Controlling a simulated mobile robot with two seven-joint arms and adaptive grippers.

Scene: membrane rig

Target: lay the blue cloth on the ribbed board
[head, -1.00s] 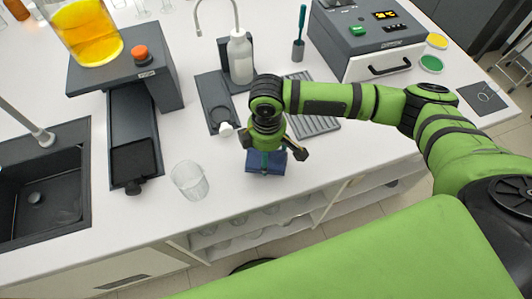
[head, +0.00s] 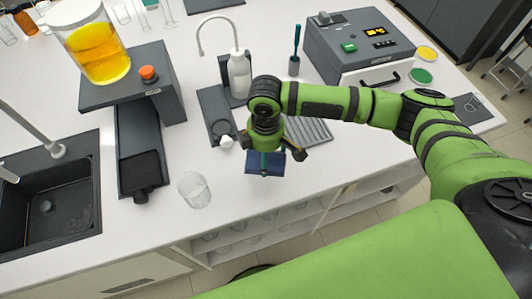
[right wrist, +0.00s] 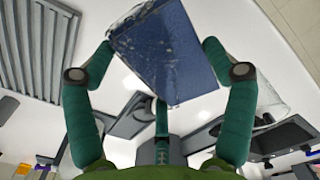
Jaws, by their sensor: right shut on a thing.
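My right gripper (head: 268,154) is over the front part of the white bench. It is shut on the blue cloth (head: 256,166), which hangs below the fingers near the bench's front edge. In the right wrist view the cloth (right wrist: 172,55) is a flat dark blue sheet between the fingers. The grey ribbed board (head: 308,130) lies on the bench just behind and right of the gripper, partly hidden by my arm. It also shows in the right wrist view (right wrist: 38,45), upper left, apart from the cloth. My left gripper is not in view.
A glass beaker (head: 194,190) stands left of the gripper. A white bottle (head: 239,76) on a dark stand is behind it. A grey device (head: 362,48) stands at back right, a sink (head: 50,200) at left. The bench between beaker and gripper is clear.

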